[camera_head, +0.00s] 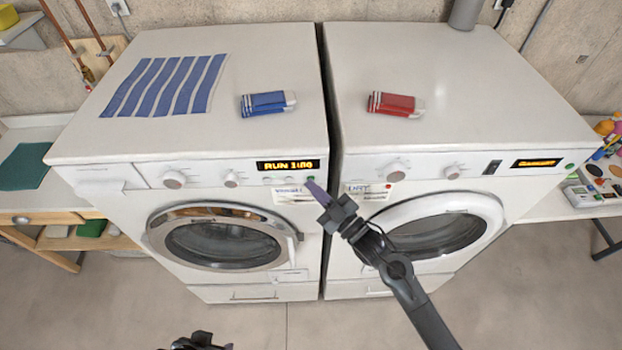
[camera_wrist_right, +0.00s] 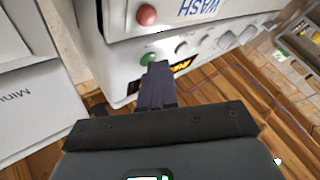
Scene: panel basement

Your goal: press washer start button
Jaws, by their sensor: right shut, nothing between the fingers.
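The washer (camera_head: 110,165) is the left white machine, with a round chrome-rimmed door and a lit display (camera_head: 288,165) that seems to read RUN 1:00. A small green button (camera_head: 311,179) sits at the right end of its panel; a green button also shows in the right wrist view (camera_wrist_right: 148,59). My right gripper (camera_head: 316,190) is shut and empty, its purple-grey fingertips just in front of the panel's right end, close to the green button. Whether they touch cannot be told. My left gripper (camera_head: 200,343) shows only partly at the bottom edge.
The dryer (camera_head: 540,190), the right white machine, stands beside the washer across a narrow gap. A blue striped cloth (camera_head: 165,86), a blue box (camera_head: 267,103) and a red box (camera_head: 394,104) lie on top. A wooden bench (camera_head: 30,215) stands left, a cluttered table right.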

